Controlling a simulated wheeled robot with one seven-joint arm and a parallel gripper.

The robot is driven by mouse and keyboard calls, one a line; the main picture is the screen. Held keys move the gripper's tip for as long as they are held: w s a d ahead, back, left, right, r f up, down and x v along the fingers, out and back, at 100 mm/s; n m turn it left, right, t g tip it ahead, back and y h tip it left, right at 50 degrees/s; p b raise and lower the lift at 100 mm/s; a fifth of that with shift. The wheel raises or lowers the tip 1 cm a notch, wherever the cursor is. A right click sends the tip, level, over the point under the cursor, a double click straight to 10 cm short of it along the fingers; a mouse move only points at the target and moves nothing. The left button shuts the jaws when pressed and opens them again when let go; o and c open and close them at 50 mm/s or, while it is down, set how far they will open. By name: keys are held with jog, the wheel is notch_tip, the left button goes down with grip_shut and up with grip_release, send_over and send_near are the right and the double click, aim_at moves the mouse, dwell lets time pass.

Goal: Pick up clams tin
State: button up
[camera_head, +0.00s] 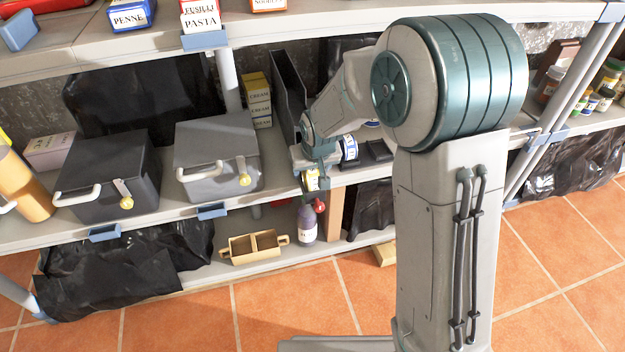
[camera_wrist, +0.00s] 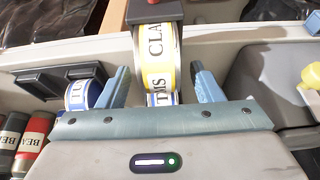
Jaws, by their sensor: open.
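The clams tin (camera_wrist: 155,55) has a yellow label with black letters. In the wrist view it lies centrally, between the two fingers of my gripper (camera_wrist: 160,72). The fingers are open, with a visible gap on each side of the tin. In the head view my gripper (camera_head: 319,168) reaches the front edge of the middle shelf. A small yellow-labelled piece (camera_head: 312,181) shows just below it, probably the same tin. My arm hides much of the area.
A blue-labelled tin (camera_wrist: 80,95) stands left of the fingers, beside red bean cans (camera_wrist: 33,135). Dark holders (camera_wrist: 50,83) are near it. A grey lidded box (camera_head: 215,150) stands left on the shelf. A purple bottle (camera_head: 307,222) and tan caddy (camera_head: 254,246) are below.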

jog(key=c, duration=1.2)
jog(key=shift+o, duration=0.2)
jog(key=shift+r, duration=0.1)
